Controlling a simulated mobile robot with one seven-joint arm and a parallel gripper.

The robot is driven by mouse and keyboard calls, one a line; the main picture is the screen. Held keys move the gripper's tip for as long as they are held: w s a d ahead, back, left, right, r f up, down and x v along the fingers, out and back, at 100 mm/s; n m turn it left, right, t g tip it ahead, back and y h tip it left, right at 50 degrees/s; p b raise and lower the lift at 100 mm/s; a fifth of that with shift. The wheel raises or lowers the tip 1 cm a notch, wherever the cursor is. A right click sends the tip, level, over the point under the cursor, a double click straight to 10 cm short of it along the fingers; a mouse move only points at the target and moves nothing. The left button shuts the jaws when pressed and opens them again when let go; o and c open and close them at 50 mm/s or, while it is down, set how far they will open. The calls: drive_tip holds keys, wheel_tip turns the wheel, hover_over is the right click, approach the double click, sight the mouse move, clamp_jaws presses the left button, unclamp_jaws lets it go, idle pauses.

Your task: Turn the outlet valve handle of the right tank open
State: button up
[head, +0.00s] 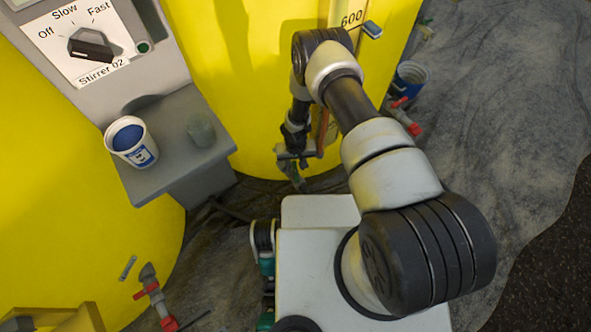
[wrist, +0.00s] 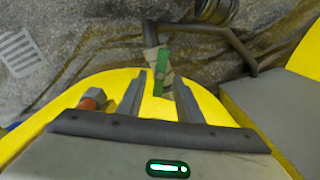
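The right tank (head: 245,95) is yellow with a printed scale; its yellow wall also shows in the wrist view (wrist: 105,82). Its outlet valve is low at the front, with a green handle (wrist: 161,70) on a tan body joined to a grey pipe (wrist: 192,28). In the head view the valve is small and partly hidden by my gripper (head: 292,157). In the wrist view my gripper (wrist: 160,88) is open, its two fingers on either side of the handle's near end. I cannot tell whether the fingers touch it.
A grey ledge (head: 160,175) with a white-and-blue tub (head: 130,142) stands left of the tank, below a stirrer switch panel (head: 90,45). A red-handled valve (head: 152,292) is at the left tank. An orange-and-grey fitting (wrist: 93,99) sits left of my fingers.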

sight(295, 173)
drive_tip(key=shift+f, duration=1.2)
